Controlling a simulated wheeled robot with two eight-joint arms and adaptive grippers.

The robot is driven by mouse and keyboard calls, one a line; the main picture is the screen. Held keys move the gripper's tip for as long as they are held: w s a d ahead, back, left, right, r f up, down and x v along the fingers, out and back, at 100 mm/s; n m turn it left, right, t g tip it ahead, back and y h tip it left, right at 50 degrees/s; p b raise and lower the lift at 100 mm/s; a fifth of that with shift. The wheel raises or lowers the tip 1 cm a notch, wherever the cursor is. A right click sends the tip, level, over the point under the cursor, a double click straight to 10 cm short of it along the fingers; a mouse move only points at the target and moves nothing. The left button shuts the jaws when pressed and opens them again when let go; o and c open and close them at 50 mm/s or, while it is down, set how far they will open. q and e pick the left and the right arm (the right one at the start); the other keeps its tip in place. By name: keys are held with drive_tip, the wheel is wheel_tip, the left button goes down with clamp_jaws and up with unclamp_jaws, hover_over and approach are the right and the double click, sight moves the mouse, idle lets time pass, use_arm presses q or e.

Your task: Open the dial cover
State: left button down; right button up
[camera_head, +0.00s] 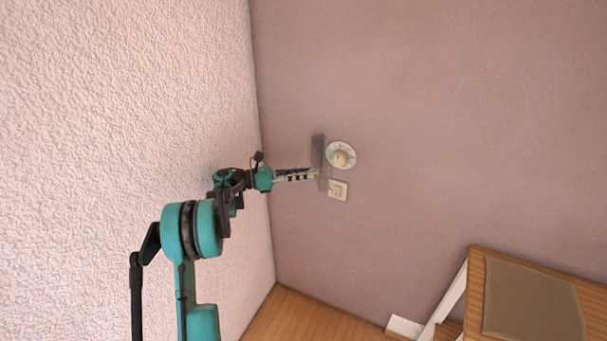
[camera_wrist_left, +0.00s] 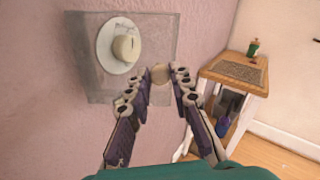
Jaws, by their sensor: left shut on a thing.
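The dial cover (camera_head: 318,150) is a thin grey see-through panel. In the head view it stands out from the wall on the left side of the round white dial (camera_head: 341,155), seen nearly edge-on, and the dial's face shows clear of it. In the left wrist view the cover (camera_wrist_left: 162,30) shows as a clear square, with the dial (camera_wrist_left: 122,45) seen through it. My left gripper (camera_head: 315,173) is at the cover's lower part, shut on it. Its fingertips (camera_wrist_left: 159,82) stay slightly apart; the exact contact is hard to see. My right gripper is out of view.
A small beige switch plate (camera_head: 338,189) is on the wall just below the dial. A rough pale wall (camera_head: 120,90) lies close on the left. A wooden table with a mat (camera_head: 530,305) stands at the lower right. The wall right of the dial is clear.

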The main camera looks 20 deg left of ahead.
use_arm(q)
drive_tip(key=c, duration=1.3)
unclamp_jaws()
drive_tip(key=shift+c, duration=0.2)
drive_tip(key=shift+r, duration=0.1)
wheel_tip(320, 180, up, 10)
